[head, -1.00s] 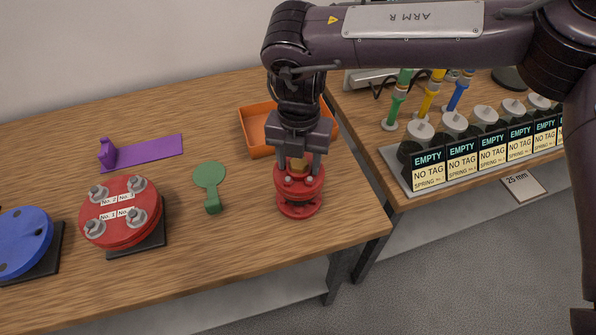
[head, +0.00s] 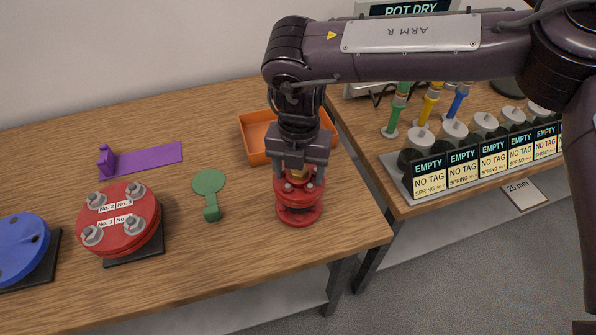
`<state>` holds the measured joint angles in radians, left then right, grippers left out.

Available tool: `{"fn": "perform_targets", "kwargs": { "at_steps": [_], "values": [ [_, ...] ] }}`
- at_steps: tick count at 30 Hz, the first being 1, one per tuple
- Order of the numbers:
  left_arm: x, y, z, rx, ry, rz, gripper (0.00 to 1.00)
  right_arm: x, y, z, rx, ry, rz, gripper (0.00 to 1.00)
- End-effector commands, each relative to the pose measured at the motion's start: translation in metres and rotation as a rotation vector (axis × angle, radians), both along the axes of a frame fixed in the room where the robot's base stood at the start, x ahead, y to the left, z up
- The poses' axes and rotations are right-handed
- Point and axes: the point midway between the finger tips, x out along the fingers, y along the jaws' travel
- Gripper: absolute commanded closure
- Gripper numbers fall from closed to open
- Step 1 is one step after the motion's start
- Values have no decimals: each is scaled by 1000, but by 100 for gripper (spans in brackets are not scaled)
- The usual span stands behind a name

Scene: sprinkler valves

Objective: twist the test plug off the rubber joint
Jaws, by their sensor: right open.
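The red flanged joint (head: 299,214) stands upright near the front right corner of the wooden table. The rubber part of the joint is not clear at this size. My left gripper is out of view.
An orange tray (head: 255,153) stands just behind the joint. A green paddle (head: 209,183), a red bolted disc (head: 125,238), a blue disc (head: 18,262) and a purple strip (head: 150,158) lie leftward. Several tagged pots (head: 428,172) stand on the right bench.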

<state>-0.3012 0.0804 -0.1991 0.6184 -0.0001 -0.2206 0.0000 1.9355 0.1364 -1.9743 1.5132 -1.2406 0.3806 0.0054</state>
Motion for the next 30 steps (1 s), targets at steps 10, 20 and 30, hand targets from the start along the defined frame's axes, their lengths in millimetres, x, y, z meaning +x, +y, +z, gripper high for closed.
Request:
{"fn": "perform_targets", "kwargs": {
  "at_steps": [10, 20, 30],
  "values": [
    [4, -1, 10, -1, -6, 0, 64, 0, 0, 11, 0, 0, -1, 36],
    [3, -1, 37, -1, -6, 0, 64, 0, 0, 46, 0, 0, -1, 36],
    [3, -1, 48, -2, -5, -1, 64, 0, 0, 60, 0, 0, -1, 36]
  ]
}}
